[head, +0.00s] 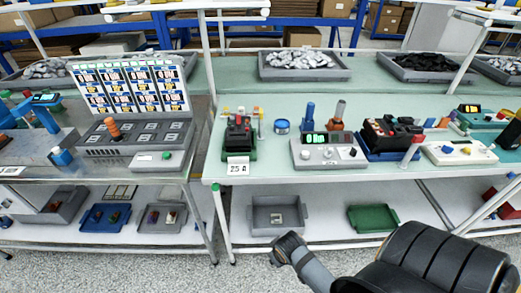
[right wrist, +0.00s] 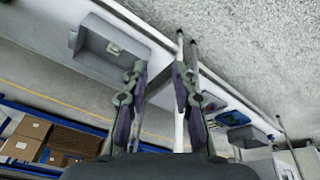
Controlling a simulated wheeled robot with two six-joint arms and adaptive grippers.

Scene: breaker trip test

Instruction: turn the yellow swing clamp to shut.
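A green test fixture (head: 225,154) with a dark breaker (head: 239,133) in it stands at the left front of the pale green bench in the head view. Small yellow parts (head: 241,111) show at its back. The swing clamp appears to be among them, but it is too small to tell its angle. A white "25 A" card (head: 238,169) is at the fixture's front. My right gripper (right wrist: 158,67) is open and empty in the right wrist view, its fingers apart over the lower shelf area, away from the fixture. My left gripper is not in view.
A blue round tin (head: 282,126) and a grey meter box (head: 328,154) stand right of the fixture. A breaker panel (head: 135,135) sits on the left bench. A grey tray (head: 262,228) lies on the lower shelf. Floor is clear in front.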

